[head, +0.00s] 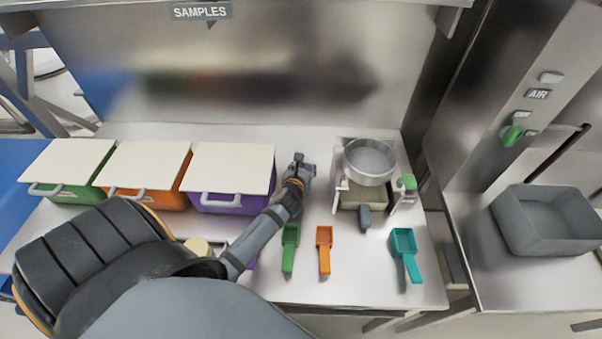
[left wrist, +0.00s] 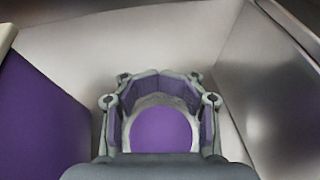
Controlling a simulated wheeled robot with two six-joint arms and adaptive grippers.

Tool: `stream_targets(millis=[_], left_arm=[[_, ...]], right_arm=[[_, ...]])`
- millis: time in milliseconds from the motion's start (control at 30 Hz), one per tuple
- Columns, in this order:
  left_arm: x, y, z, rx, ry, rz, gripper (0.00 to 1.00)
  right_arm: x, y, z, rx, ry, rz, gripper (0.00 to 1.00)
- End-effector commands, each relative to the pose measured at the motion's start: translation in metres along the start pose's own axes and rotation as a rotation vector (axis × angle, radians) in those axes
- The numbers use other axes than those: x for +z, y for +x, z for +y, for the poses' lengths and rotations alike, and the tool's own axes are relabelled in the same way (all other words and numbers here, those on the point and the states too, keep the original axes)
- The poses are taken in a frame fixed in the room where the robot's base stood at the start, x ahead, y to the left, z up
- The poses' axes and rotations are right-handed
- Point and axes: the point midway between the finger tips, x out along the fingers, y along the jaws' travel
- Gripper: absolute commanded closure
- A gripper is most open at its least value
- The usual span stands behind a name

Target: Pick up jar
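My left gripper (head: 298,165) is at the back of the steel table, just right of the purple bin. In the left wrist view its two fingers (left wrist: 160,110) stand apart, one on each side of a round jar-like thing (left wrist: 160,131) with a purple top face and a pale rim. Whether the fingers press on it or only surround it cannot be told. In the head view this thing is mostly hidden by the gripper; a small grey part shows beside the fingers. My right gripper is not in view.
The purple bin (head: 235,203), orange bin (head: 172,195) and a green bin (head: 75,193) stand to the left. A stand with a round pan (head: 369,163) is close right. Green (head: 290,240), orange (head: 324,240) and teal (head: 404,243) scoops lie in front. A grey tub (head: 545,222) stands far right.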

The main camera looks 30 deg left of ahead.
Motion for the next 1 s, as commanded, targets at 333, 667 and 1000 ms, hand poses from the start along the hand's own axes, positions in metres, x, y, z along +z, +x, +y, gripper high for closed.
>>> stream_targets(millis=[333, 667, 1000], left_arm=[[-0.009, 0.0, 0.002, 0.006, 0.003, 0.017, 1.0], [0.04, -0.018, 0.001, 0.003, 0.002, 0.006, 1.0], [0.089, -0.037, 0.001, 0.003, 0.002, 0.004, 1.0]], right_arm=[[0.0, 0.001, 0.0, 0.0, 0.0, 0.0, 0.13], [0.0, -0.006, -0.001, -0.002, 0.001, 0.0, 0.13], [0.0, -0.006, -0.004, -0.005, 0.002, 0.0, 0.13]])
